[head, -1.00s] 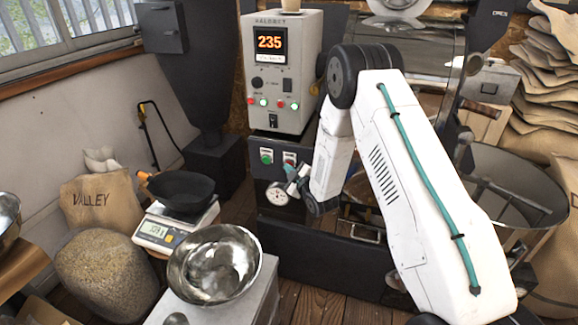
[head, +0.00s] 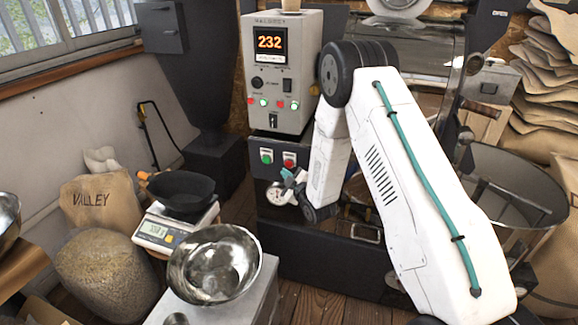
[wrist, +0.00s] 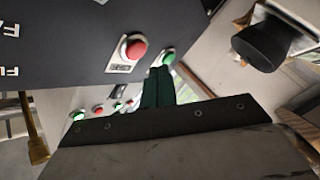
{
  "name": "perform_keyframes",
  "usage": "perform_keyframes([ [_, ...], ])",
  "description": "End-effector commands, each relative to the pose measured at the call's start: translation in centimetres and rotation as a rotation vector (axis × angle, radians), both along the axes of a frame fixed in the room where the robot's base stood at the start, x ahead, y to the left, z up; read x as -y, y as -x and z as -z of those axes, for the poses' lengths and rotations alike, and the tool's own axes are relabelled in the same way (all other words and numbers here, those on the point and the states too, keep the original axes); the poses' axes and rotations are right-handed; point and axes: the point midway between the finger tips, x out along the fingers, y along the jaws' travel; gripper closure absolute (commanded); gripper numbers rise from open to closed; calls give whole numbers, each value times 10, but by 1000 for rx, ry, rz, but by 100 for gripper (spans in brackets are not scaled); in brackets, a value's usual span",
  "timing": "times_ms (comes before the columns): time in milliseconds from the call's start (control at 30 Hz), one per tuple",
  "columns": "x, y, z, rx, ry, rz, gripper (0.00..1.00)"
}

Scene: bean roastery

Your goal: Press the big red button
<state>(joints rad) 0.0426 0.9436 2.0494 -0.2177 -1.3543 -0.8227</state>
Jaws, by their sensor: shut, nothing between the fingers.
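The big red button (head: 289,160) sits on the dark lower panel of the roaster, right of a green button (head: 266,156). In the wrist view the red button (wrist: 136,48) is up and left of the fingertips, uncovered, and a green button (wrist: 168,57) shows just beyond the tips. My gripper (head: 286,175) is just below the red button in the head view. In the wrist view its dark teal fingers (wrist: 158,74) are together, with nothing between them. They look apart from the red button; the exact distance is hard to tell.
The light control box (head: 282,75) above has small red and green lamps and a display reading 232. A pressure gauge (head: 275,196) is beside my gripper. A metal bowl (head: 214,265) and a scale (head: 155,232) with a black pan (head: 182,190) stand to the left.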

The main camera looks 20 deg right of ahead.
Motion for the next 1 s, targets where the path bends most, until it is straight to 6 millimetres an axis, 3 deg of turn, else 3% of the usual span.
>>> perform_keyframes([
  [367,-19,27,0,0,-1,1,100],
  [1000,-20,28,0,0,0,1,100],
])
